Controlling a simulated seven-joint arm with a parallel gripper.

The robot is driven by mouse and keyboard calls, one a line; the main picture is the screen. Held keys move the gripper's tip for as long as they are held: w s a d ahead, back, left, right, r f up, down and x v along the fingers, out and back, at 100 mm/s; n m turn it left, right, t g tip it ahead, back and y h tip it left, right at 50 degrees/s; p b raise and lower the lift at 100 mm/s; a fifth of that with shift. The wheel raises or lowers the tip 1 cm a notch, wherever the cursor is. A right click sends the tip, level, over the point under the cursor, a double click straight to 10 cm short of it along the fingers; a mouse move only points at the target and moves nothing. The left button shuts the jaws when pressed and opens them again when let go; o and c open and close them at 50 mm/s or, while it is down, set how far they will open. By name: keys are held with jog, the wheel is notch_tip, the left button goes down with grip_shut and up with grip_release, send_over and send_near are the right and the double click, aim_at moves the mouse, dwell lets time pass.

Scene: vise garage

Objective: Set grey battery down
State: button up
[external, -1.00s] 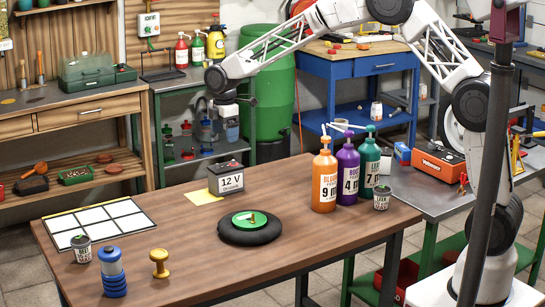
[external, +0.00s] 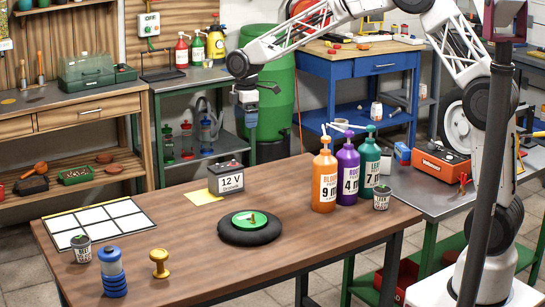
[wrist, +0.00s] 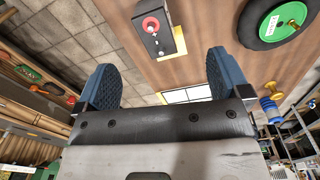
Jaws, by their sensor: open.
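The grey battery (external: 226,178), a box labelled 12 V with a dark top, stands upright on the wooden table, beside or partly on a yellow sheet (external: 204,197). In the wrist view the battery (wrist: 160,30) shows from above, with a red round part on its top. My gripper (external: 250,125) hangs above and behind the battery, clear of it. In the wrist view my gripper (wrist: 163,82) has its two blue fingers wide apart with nothing between them. The battery lies beyond the fingertips, not touching them.
A black ring with a green disc (external: 250,228) sits right of the battery. Orange (external: 325,180), purple (external: 348,172) and teal (external: 371,160) pump bottles stand farther right. A white grid panel (external: 98,222) lies left. A blue bottle (external: 112,272) and yellow dumbbell-shaped piece (external: 159,263) stand in front.

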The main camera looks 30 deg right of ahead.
jog(key=s+d+r+m+t, duration=0.1)
jog(key=s+d+r+m, duration=0.4)
jog(key=s+d, duration=0.6)
jog(key=s+d+r+m, duration=0.3)
jog(key=s+d+r, duration=0.4)
jog(key=s+d, duration=0.35)
jog(key=s+d+f+m, duration=0.1)
jog(key=s+d+m, duration=0.1)
jog(key=s, duration=0.7)
jog(key=s+d+f+m+t, duration=0.1)
jog(key=s+d+m, duration=0.2)
jog(key=s, duration=0.6)
jog(key=s+d+f+m, duration=0.1)
jog(key=s+d+m, duration=0.2)
jog(key=s+d, duration=0.3)
jog(key=s, duration=0.2)
jog(key=shift+s+f, duration=0.4)
